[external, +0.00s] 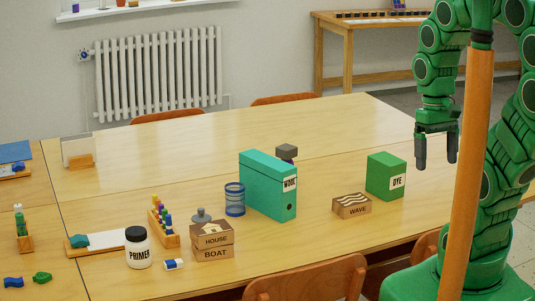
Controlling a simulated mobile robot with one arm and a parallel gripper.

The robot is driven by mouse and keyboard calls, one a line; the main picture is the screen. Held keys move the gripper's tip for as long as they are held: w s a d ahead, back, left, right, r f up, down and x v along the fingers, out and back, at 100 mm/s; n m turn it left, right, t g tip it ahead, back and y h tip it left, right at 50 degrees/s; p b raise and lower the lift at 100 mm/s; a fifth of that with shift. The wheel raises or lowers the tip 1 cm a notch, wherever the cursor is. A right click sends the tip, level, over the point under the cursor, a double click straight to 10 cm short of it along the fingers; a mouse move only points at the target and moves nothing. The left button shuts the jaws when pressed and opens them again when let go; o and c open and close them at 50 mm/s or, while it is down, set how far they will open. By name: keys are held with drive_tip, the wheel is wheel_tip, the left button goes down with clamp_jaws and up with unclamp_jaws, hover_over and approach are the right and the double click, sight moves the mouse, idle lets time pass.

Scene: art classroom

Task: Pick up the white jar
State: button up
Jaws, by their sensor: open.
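The white jar (138,250) stands upright on the near left part of the table in the external view. It has a black lid and a label reading PRIMER. My gripper (436,165) hangs at the right, fingers pointing down and apart, with nothing between them. It is high and far to the right of the jar, beyond the green DYE box.
Beside the jar are a small blue and white block (173,264), stacked HOUSE and BOAT boxes (212,240) and a rack of coloured pegs (163,224). A teal WOOL box (267,186), blue cup (235,199), WAVE box (351,206) and DYE box (386,177) stand further right. Chairs (310,281) line the table.

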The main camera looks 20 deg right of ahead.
drive_tip(key=w+a+m+g+y, duration=0.1)
drive_tip(key=w+a+y, duration=0.2)
drive_tip(key=w+a, duration=0.55)
drive_tip(key=w+a+m+y, duration=0.1)
drive_tip(key=w+a+y, duration=0.1)
drive_tip(key=w+a, duration=0.65)
drive_tip(key=m+y, duration=0.7)
drive_tip(key=m, duration=0.2)
hover_over(135, 233)
drive_tip(key=s+d, duration=0.7)
drive_tip(key=d, duration=0.6)
wheel_tip(135, 233, down, 10)
drive_tip(key=f, duration=0.1)
drive_tip(key=w+a+f+m+t+y, duration=0.1)
drive_tip(key=w+a+f+m, duration=0.25)
drive_tip(key=f, duration=0.35)
drive_tip(key=w+a+f+m+t, duration=0.1)
drive_tip(key=w+a+f+m, duration=0.25)
drive_tip(key=a+f, duration=0.2)
drive_tip(key=shift+n, duration=0.5)
drive_tip(key=shift+w+x, duration=0.2)
drive_tip(key=shift+x, duration=3.55)
drive_tip(key=shift+d+f, duration=0.1)
drive_tip(key=shift+f, duration=0.05)
drive_tip(key=shift+c, duration=0.5)
drive_tip(key=c, duration=1.2)
